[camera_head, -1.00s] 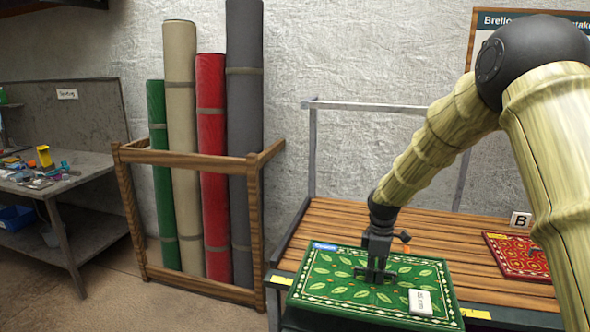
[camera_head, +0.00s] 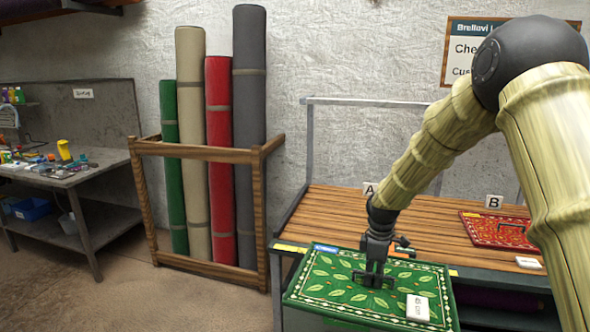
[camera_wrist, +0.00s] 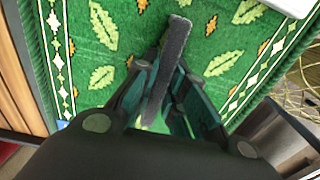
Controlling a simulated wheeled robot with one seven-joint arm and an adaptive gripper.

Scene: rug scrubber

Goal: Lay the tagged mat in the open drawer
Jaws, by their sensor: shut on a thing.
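The green mat (camera_head: 330,290), with a leaf pattern and a white-diamond border, hangs roughly level in front of the bench. It carries a blue tag (camera_head: 325,248) on its far left edge and a white card (camera_head: 417,307) near its right side, with small print. My gripper (camera_head: 373,280) is above the mat's middle, shut on its dark handle. The wrist view shows the grey handle (camera_wrist: 172,60) between the fingers, with the green mat (camera_wrist: 200,25) below. I cannot make out an open drawer for certain.
The slatted bench (camera_head: 420,230) stands behind, with a red mat (camera_head: 495,230) beside sign B (camera_head: 494,202) and a bare area near sign A (camera_head: 369,189). A wooden rack (camera_head: 200,152) of upright rolled rugs stands left. A cluttered grey table (camera_head: 60,175) is far left.

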